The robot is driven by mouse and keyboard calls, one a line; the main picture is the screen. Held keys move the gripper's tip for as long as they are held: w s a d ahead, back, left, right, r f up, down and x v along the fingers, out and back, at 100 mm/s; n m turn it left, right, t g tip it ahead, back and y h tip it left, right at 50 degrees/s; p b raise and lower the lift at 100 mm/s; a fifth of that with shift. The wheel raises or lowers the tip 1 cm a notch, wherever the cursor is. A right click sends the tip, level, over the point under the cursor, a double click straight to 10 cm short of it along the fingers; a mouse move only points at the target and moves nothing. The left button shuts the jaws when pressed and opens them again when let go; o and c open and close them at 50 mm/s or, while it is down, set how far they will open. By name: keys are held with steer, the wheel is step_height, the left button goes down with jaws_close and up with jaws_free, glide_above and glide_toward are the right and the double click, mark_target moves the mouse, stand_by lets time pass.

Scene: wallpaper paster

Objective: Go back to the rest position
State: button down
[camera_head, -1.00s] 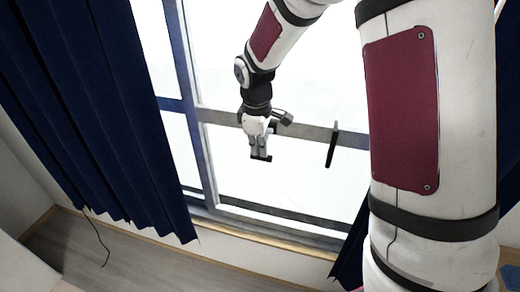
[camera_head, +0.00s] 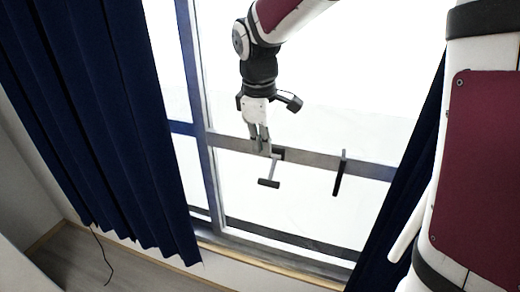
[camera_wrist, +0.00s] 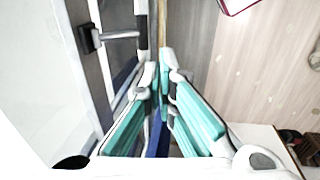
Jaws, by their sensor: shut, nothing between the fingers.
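My gripper (camera_head: 262,152) hangs pointing down in front of the window in the head view. Its fingers are closed together with nothing between them. The wrist view shows the narrow closed fingers (camera_wrist: 158,68) with teal pads. A window handle with a dark mount and grey lever (camera_head: 270,180) shows just below the fingertips in the head view. It also shows in the wrist view (camera_wrist: 108,38), left of the fingers and apart from them in that picture. My upper arm fills the right side of the head view.
A second dark handle (camera_head: 339,172) sits on the window frame (camera_head: 305,157) to the right. Dark blue curtains hang at left (camera_head: 100,120) and right (camera_head: 405,185). A black cord (camera_head: 103,258) hangs to the wooden floor (camera_head: 70,268). The wrist view shows a pale wood-look surface (camera_wrist: 255,75).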

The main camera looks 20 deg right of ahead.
steer(key=s+r+m+t, duration=0.1)
steer(key=s+r+m, duration=0.1)
steer(key=s, duration=0.5)
steer(key=s+d+r+m+t, duration=0.1)
steer(key=s+r+m+t, duration=0.1)
steer(key=s+m, duration=0.3)
steer(key=s+d+r+m+t+y, duration=0.1)
steer(key=s+r+m, duration=0.1)
steer(key=s, duration=0.7)
steer(key=shift+s+d+r+m+b, duration=0.25)
steer(key=shift+s+r+m+b, duration=0.15)
steer(key=shift+m, duration=0.5)
